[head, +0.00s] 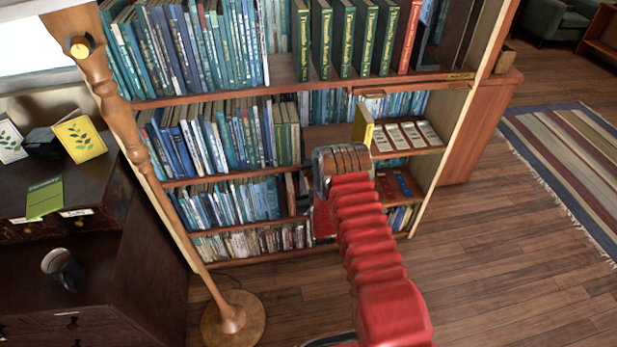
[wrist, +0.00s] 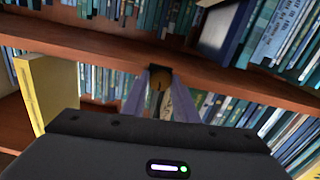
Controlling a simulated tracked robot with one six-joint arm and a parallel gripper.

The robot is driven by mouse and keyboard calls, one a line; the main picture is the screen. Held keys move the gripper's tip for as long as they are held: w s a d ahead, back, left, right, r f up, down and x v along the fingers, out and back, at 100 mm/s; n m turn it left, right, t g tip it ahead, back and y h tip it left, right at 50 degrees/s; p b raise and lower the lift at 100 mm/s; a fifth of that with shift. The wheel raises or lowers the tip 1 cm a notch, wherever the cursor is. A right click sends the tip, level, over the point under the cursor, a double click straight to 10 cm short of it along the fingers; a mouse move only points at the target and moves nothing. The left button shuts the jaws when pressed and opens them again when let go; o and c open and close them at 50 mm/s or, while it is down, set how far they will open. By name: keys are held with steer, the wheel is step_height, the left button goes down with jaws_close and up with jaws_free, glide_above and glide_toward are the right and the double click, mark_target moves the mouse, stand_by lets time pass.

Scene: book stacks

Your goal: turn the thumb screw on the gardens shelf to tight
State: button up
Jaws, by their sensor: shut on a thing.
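In the wrist view the thumb screw (wrist: 154,99) shows as a small brass-coloured piece under the edge of a wooden shelf (wrist: 95,43), just below a dark fitting (wrist: 157,68). My gripper (wrist: 160,97) has its two pale fingers on either side of the screw and is shut on it. Most of the screw is hidden by the fingers, and its turn angle cannot be read. In the head view my red arm reaches to the bookcase, and the arm hides the fingers and the screw.
A yellow book (head: 363,122) stands left of several pale cards (head: 405,136) on a shelf right of my wrist; it also shows in the wrist view (wrist: 48,92). A wooden lamp (head: 233,317) stands front left.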

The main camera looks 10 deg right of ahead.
steer(key=c, duration=0.3)
steer(key=shift+c, duration=0.2)
steer(key=shift+n, duration=0.5)
steer(key=o, duration=1)
steer(key=s, duration=1.3)
steer(key=shift+s, duration=0.4)
steer(key=shift+f, duration=0.1)
